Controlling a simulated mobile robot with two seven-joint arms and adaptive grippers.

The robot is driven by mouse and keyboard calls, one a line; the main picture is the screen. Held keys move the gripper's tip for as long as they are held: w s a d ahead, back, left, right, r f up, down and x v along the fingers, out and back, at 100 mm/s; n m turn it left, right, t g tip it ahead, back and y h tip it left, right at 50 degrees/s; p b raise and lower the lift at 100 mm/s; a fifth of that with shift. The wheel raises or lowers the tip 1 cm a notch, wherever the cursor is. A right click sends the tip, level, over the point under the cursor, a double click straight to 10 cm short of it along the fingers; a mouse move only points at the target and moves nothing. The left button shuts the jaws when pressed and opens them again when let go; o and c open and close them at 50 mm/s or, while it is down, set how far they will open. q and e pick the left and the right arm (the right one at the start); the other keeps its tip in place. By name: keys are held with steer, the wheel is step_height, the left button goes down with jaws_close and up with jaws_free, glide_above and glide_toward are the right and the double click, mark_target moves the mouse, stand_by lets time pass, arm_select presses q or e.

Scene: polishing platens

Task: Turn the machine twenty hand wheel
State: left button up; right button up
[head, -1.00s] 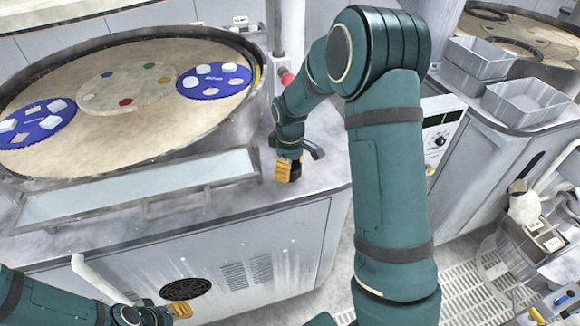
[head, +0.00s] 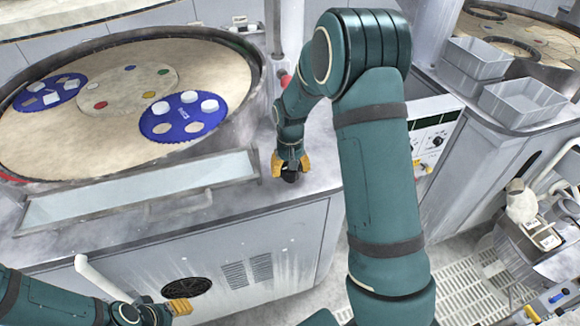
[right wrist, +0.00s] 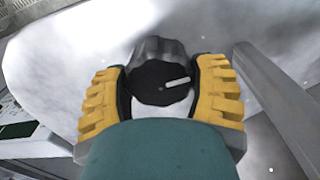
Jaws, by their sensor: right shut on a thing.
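The hand wheel is a dark, lobed knob (right wrist: 160,80) with a short white line on its face, on the machine's grey front ledge. In the right wrist view my right gripper (right wrist: 161,92) has its yellow fingers on either side of it, shut on it. In the head view my right gripper (head: 290,166) points down at the ledge, and the wheel (head: 290,177) shows only in part between the fingers. My left gripper (head: 180,307) is low at the left, in front of the cabinet; whether it is open or shut is unclear.
The round platen (head: 60,140) behind the ledge carries a blue disc (head: 183,117) at the right and another (head: 50,92) at the left. A trough (head: 140,192) lies along the front. Grey bins (head: 525,103) and a control panel (head: 432,140) stand to the right.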

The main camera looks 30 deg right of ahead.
steer(key=shift+w+d+r+m, duration=0.1)
steer(key=shift+r+m, duration=0.05)
steer(key=shift+m, duration=0.55)
steer(key=o, duration=1.2)
step_height(320, 180, up, 12)
